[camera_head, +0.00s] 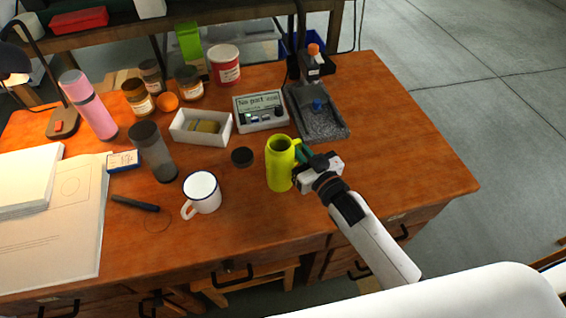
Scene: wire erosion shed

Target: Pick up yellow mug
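The yellow mug (279,166) is tall and yellow-green and stands upright on the wooden desk, near its front edge. Its handle is on the upper right side. My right gripper (302,158) reaches in from the lower right and is right against the mug's right side, by the handle. A green fingertip shows beside the handle. The other finger is hard to make out, so I cannot tell whether the gripper is closed on the mug. My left gripper is out of view.
A white mug (202,192) and a black lid (242,157) stand left of the yellow mug. Behind are a white box (201,137), a sign device (260,125) and a grey tray (333,125). The desk's right side (410,150) is clear.

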